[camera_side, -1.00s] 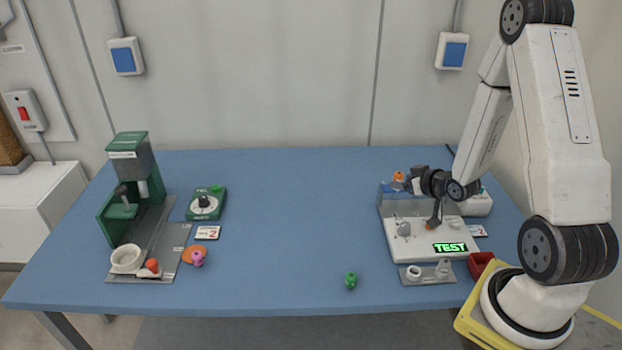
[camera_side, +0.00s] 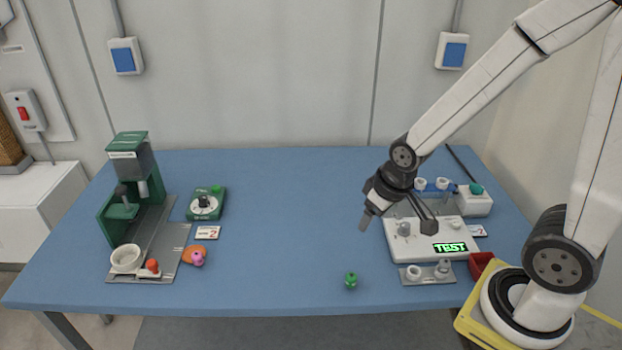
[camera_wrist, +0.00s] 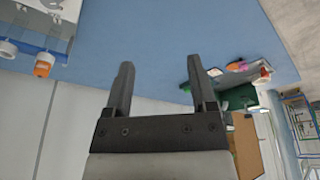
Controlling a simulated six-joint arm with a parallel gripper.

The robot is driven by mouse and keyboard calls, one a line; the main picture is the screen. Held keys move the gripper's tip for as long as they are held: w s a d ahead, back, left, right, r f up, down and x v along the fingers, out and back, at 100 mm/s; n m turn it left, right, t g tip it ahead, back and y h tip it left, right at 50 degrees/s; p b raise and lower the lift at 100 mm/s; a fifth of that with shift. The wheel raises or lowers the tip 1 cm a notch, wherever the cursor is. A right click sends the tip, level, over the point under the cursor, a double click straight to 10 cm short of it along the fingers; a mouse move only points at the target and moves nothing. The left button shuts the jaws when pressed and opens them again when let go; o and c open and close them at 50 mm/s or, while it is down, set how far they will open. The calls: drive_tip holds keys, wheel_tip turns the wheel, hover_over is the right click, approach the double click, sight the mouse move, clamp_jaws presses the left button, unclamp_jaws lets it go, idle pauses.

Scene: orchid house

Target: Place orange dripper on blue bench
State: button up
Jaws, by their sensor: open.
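The orange dripper (camera_wrist: 43,65) shows at the left edge of the wrist view, beside white sockets on the rack of the test unit. In the side view my wrist hides the spot where it stood. My gripper (camera_side: 397,226) is open with nothing between its fingers. It hangs above the left side of the test unit. In the wrist view its two fingers (camera_wrist: 160,62) are spread apart, and the dripper lies well to their left. The blue bench (camera_side: 290,225) carries everything.
The white test unit (camera_side: 455,231) shows a green TEST display. A green dripper (camera_side: 351,281) stands near the front edge. A green press (camera_side: 125,185), a dial box (camera_side: 206,204) and a pink piece (camera_side: 197,259) are at left. A red bin (camera_side: 481,265) is at right. The bench middle is clear.

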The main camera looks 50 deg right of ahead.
drive_tip(key=shift+s+a+r+g, duration=0.3)
drive_tip(key=shift+s+a+g, duration=0.1)
drive_tip(key=shift+s+a, duration=0.4)
drive_tip(key=shift+o, duration=0.5)
drive_tip(key=shift+w, duration=0.1)
drive_tip(key=w+d+m+g, duration=0.1)
drive_tip(key=w+d+m, duration=0.2)
drive_tip(key=d+m, duration=0.3)
drive_tip(key=w+d+m+y, duration=0.1)
drive_tip(key=w+d+m, duration=0.2)
drive_tip(key=d, duration=0.9)
drive_tip(key=w+d+m+g+y, duration=0.1)
drive_tip(key=w+d+m, duration=0.3)
drive_tip(key=d+m, duration=0.4)
drive_tip(key=shift+d+r+m+g, duration=0.2)
drive_tip(key=shift+d+m+g, duration=0.15)
drive_tip(key=shift+d, duration=0.6)
drive_tip(key=shift+a+f, duration=0.2)
drive_tip(key=shift+f, duration=1.1)
